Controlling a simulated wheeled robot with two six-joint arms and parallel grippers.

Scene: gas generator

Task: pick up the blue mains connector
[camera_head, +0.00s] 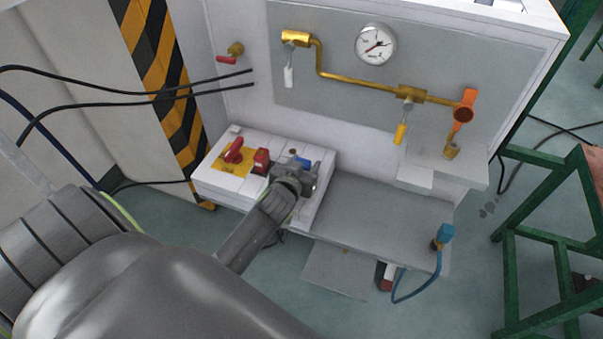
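A blue connector (445,233) sits at the right end of the grey shelf, with a blue cable (425,292) looping down from it. A smaller blue part (304,163) shows on the white box, just beyond my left gripper. I cannot tell whether it is a socket or a plug. My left gripper (306,180) is over the right part of the white box, close to this blue part and well left of the connector on the shelf. Its fingers are small and overlap dark parts, so their opening is unclear. My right gripper is not in view.
The white box (212,185) carries a red switch (233,150) and a red socket (262,160). The grey shelf (375,225) is mostly bare. Brass pipework and a gauge (376,44) are on the panel behind. A green frame (510,250) stands at the right.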

